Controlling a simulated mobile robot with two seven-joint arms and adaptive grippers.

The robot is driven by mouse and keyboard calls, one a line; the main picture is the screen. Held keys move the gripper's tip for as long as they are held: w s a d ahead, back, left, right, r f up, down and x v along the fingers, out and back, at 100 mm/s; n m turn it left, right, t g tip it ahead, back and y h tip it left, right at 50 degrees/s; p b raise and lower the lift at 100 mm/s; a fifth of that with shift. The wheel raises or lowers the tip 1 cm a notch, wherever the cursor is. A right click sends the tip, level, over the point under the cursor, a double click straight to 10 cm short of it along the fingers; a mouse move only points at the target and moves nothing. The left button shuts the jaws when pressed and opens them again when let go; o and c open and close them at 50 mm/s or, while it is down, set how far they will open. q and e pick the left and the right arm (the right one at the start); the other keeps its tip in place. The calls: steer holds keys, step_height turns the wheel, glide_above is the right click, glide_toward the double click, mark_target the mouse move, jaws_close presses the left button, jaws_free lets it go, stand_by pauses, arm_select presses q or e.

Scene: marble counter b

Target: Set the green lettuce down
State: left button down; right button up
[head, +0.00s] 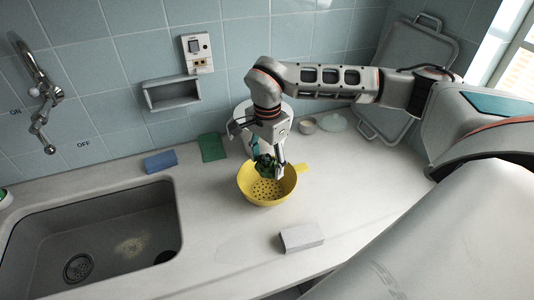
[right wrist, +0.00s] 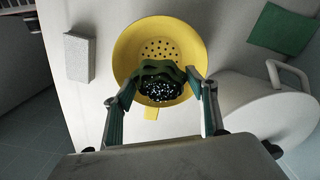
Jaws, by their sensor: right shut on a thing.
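The green lettuce (right wrist: 160,72) is a dark green, bumpy piece between the two fingers of my right gripper (right wrist: 158,88). In the head view my right gripper (head: 271,168) is over a yellow colander (head: 262,196) with a handle pointing right. The gripper is shut on the lettuce (head: 266,163). In the right wrist view the lettuce is in front of the colander (right wrist: 128,48), whose holes show beyond it. I cannot tell whether the lettuce touches the colander. My left gripper is not in view.
A grey-white block (head: 302,237) lies on the counter in front of the colander. A blue sponge (head: 160,162) and a green cloth-like piece (head: 212,147) lie by the wall. The sink (head: 100,240) is at left. A white round container (right wrist: 268,112) stands beside the colander.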

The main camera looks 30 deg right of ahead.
mark_target(267, 172)
steer(key=shift+f, duration=2.15)
steer(key=o, duration=1.2)
steer(key=shift+r, duration=3.55)
